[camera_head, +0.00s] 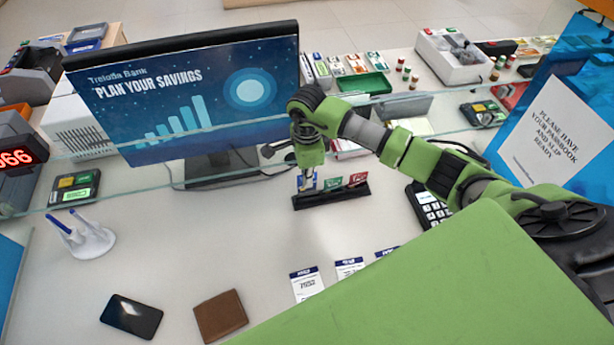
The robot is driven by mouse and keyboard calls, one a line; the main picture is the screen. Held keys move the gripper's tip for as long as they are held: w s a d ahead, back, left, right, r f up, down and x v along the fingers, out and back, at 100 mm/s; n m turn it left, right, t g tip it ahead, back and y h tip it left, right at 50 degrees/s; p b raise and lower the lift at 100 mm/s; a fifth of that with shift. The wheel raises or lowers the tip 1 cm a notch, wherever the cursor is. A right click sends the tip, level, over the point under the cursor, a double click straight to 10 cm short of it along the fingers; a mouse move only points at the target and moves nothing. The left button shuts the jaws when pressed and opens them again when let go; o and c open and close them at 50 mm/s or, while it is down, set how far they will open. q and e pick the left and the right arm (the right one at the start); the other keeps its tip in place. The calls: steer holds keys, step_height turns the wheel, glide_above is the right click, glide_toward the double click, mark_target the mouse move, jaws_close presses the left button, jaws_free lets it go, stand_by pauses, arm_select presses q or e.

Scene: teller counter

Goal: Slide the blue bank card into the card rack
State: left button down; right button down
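A black card rack (340,196) stands on the counter below the middle of the picture. A blue bank card (313,181) shows at its left end, right under my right gripper. It is upright and partly hidden by the fingers, so I cannot tell how deep it sits. A green card (333,183) and a red card (358,178) stand upright in the rack to its right. My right gripper (304,178) points down at the rack's left end. Its fingertips are too small to tell whether they grip the card. My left gripper is out of view.
A glass screen crosses behind the rack. A monitor (190,95) stands at back left, a keypad (428,207) right of the rack. A phone (131,316), brown wallet (220,315), pen holder (88,238) and paper slips (307,284) lie in front.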

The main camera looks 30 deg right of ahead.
mark_target(307, 192)
steer(key=shift+f+b, duration=1.55)
steer(key=shift+f, duration=0.45)
steer(key=c, duration=2.2)
jaws_free()
steer(key=shift+r, duration=0.15)
steer(key=shift+r+p, duration=2.05)
steer(key=shift+r, duration=1.35)
